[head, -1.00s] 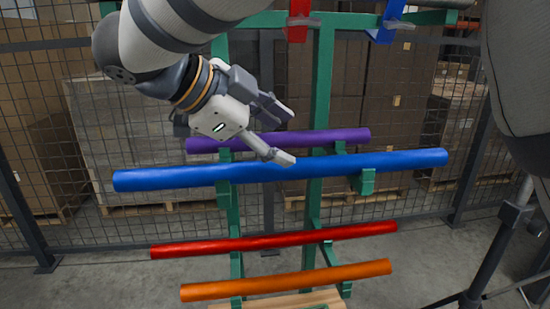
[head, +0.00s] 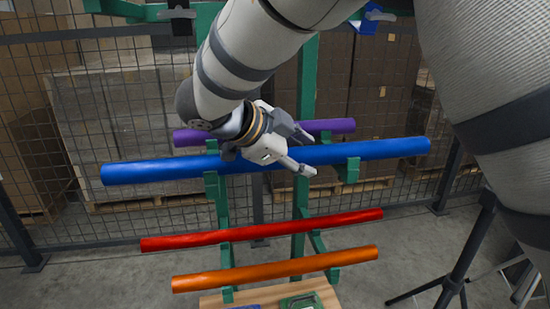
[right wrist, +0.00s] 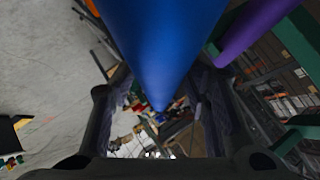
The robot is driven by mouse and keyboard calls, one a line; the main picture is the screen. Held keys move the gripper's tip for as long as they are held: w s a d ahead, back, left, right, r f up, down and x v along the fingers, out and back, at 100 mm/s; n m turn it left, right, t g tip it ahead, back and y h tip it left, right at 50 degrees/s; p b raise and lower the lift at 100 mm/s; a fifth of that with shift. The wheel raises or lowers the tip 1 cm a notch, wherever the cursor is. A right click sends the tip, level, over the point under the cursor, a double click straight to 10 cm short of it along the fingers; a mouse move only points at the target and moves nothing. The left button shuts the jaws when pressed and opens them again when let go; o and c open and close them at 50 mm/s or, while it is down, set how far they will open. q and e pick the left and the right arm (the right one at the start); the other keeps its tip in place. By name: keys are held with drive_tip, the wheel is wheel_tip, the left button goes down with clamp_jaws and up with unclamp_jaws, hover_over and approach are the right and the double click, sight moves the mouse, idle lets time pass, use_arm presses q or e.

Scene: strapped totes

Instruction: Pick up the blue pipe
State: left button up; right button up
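The blue pipe (head: 375,150) lies across green rack arms, long and nearly level in the head view. My right gripper (head: 303,152) is at the pipe's middle. It is open, with one finger above and behind the pipe and the other in front of it. In the right wrist view the blue pipe (right wrist: 165,45) runs between the two spread fingers, with gaps on both sides, so it does not look clamped. Part of the pipe is hidden behind the hand in the head view. My left gripper is not in view.
A purple pipe (head: 335,126) lies close behind the blue one. A red pipe (head: 345,219) and an orange pipe (head: 345,258) lie lower on the green rack (head: 307,85). A mesh fence (head: 90,120) stands behind. A black tripod (head: 466,250) stands at the right.

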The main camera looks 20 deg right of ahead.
clamp_jaws()
